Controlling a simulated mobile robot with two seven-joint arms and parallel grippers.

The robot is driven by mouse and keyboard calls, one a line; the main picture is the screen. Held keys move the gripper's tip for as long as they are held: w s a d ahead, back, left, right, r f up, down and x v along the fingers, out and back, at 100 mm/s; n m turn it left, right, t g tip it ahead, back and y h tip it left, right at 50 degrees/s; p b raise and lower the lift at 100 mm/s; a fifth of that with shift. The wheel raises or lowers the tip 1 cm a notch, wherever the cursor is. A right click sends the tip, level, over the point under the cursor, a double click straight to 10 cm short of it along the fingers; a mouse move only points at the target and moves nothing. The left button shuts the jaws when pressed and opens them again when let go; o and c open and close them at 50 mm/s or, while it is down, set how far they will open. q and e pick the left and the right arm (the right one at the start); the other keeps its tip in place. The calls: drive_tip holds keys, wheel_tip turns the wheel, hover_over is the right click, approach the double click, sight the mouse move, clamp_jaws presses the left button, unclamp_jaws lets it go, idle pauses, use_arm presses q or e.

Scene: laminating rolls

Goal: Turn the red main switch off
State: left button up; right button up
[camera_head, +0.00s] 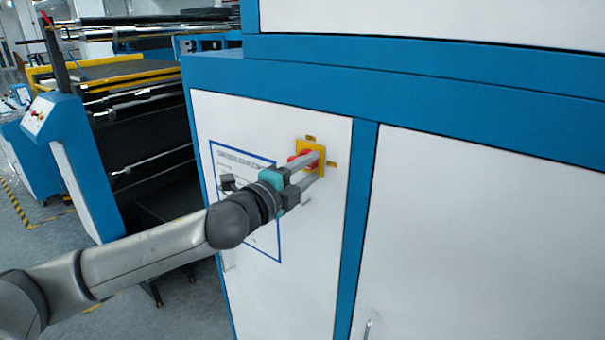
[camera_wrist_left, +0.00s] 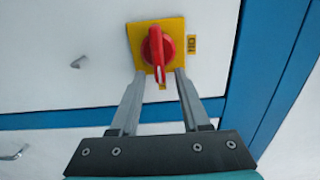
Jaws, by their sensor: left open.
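The red main switch (camera_head: 301,158) sits on a yellow square plate (camera_head: 317,148) on the white cabinet door. In the left wrist view the red knob (camera_wrist_left: 158,50) shows on its yellow plate (camera_wrist_left: 136,30), its handle pointing roughly along the picture's vertical. A small yellow label (camera_wrist_left: 193,44) is beside the plate. My left gripper (camera_head: 315,162) is open, its two fingers reaching toward the switch. In the left wrist view its fingertips (camera_wrist_left: 160,74) are on either side of the handle's lower end. I cannot tell whether they touch it. My right gripper is in neither view.
The white cabinet door (camera_head: 285,300) has a blue frame (camera_head: 360,220) and a blue-bordered notice (camera_head: 240,160), partly hidden by my arm. A second white door (camera_head: 480,240) is to the right. A roller machine (camera_head: 130,90) stands at the left, with grey floor in front.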

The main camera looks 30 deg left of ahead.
use_arm(q)
drive_tip(key=shift+s, duration=0.1)
drive_tip(key=shift+s+a+f+b, duration=0.1)
drive_tip(key=shift+s+b, duration=0.2)
drive_tip(key=shift+s, duration=0.25)
drive_tip(key=shift+s+a+b, duration=0.1)
drive_tip(key=shift+s+b, duration=0.5)
drive_tip(key=shift+s, duration=1.35)
drive_tip(key=p, duration=0.2)
approach(310, 170)
drive_tip(key=shift+s+a, duration=0.15)
drive_tip(key=shift+s, duration=2.75)
